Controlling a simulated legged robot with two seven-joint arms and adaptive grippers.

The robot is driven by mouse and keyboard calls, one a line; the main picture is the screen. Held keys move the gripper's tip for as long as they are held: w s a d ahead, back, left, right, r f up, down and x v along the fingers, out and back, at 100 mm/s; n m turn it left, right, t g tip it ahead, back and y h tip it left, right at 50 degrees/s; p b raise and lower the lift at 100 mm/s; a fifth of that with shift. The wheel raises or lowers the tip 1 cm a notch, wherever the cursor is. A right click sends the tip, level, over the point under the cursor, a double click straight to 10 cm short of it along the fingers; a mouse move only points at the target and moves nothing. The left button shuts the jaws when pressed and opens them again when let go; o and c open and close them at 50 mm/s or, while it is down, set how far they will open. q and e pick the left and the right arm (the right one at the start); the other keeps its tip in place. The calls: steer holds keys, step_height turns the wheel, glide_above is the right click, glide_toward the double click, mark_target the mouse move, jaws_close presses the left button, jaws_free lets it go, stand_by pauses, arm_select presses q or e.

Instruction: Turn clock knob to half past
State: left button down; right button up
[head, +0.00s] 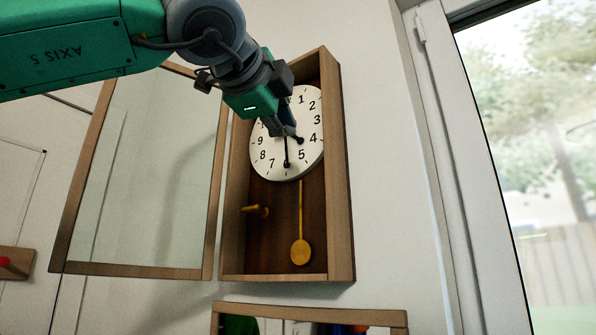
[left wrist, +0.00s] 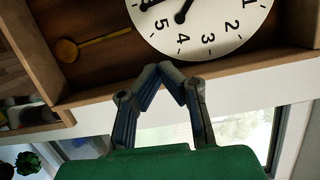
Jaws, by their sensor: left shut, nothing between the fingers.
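A wall clock has a wooden case (head: 338,190) and a round white dial (head: 310,150); the dial also shows in the left wrist view (left wrist: 212,20). The long black hand (head: 287,155) points down at about 6. The short hand (head: 299,140) points near 4. My left gripper (head: 288,131) overlaps the dial's middle and upper left in the head view, hiding the centre and any knob there. In the left wrist view its fingertips (left wrist: 172,70) meet with nothing between them, over the case's edge. I cannot tell whether they touch the clock. My right gripper is out of view.
The clock's glazed door (head: 150,180) stands open to the left. Inside the case are a brass pendulum (head: 301,250) and a small peg (head: 256,211). A wooden-framed item (head: 310,313) sits below. A window (head: 530,120) is at the right.

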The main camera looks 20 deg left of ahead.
mark_target(295, 162)
arm_select(q)
steer(key=shift+n, duration=0.9)
steer(key=w+p, duration=0.1)
steer(key=w, duration=0.2)
steer(key=w+d+p, duration=0.1)
steer(key=w, duration=0.2)
steer(key=w+p, duration=0.2)
steer(key=w, duration=0.2)
steer(key=shift+d, duration=0.35)
steer(key=a, duration=0.3)
steer(key=shift+w+a+f+p, duration=0.15)
steer(key=shift+w+a+p, duration=0.1)
steer(key=shift+p, duration=0.1)
steer(key=shift+w+a+f, duration=0.15)
steer(key=shift+w+a, duration=0.05)
steer(key=shift+a, duration=0.3)
steer(key=shift+d, duration=0.1)
